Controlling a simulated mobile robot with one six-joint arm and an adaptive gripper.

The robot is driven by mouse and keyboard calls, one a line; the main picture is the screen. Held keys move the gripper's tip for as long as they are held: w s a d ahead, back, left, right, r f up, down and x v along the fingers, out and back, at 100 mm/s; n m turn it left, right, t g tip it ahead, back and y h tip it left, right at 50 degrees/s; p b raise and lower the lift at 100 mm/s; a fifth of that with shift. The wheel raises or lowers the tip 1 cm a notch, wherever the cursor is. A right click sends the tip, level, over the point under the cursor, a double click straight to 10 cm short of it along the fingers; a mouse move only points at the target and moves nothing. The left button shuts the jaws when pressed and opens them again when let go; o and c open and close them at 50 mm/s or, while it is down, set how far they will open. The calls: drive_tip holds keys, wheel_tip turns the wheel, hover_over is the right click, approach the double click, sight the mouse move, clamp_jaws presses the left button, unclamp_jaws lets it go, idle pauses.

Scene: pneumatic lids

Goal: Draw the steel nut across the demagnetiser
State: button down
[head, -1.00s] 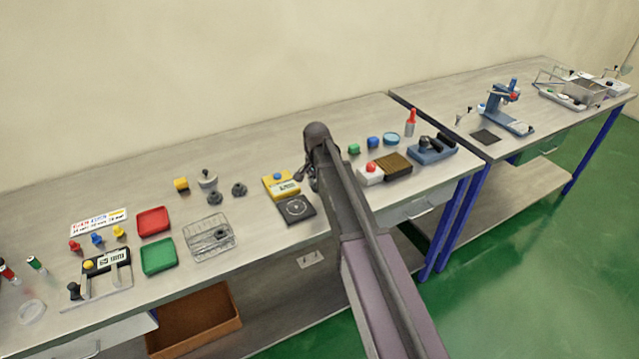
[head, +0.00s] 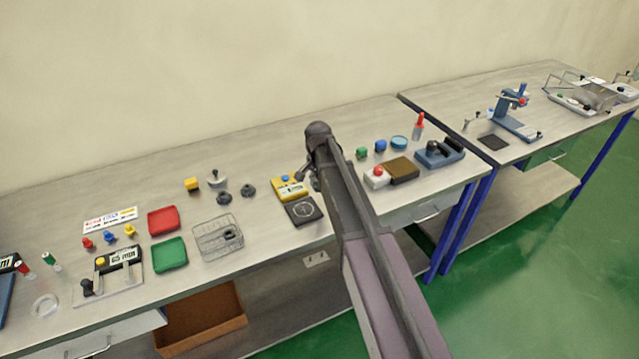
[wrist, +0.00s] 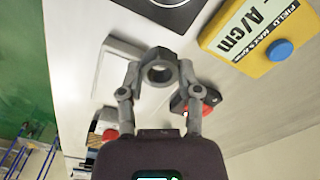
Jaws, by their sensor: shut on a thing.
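My gripper (wrist: 160,92) is shut on the steel nut (wrist: 147,79), a grey ring held between the fingertips in the wrist view. The nut appears to be above the bench. In the head view my arm hides the nut and most of the gripper. A brown block with a white end and a red button (head: 402,170), possibly the demagnetiser, lies on the bench right of my arm. A white part with a red button also shows low left in the wrist view (wrist: 108,134).
A yellow field meter (head: 291,187) and a black plate with a ring mark (head: 303,211) lie just left of my arm. Dark round parts (head: 248,190), a wire basket (head: 212,244), and red (head: 163,221) and green trays (head: 169,255) stand farther left. A blue device (head: 440,152) stands right.

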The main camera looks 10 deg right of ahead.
drive_tip(key=shift+r+p, duration=1.55)
drive_tip(key=shift+r, duration=0.15)
drive_tip(key=shift+r, duration=0.15)
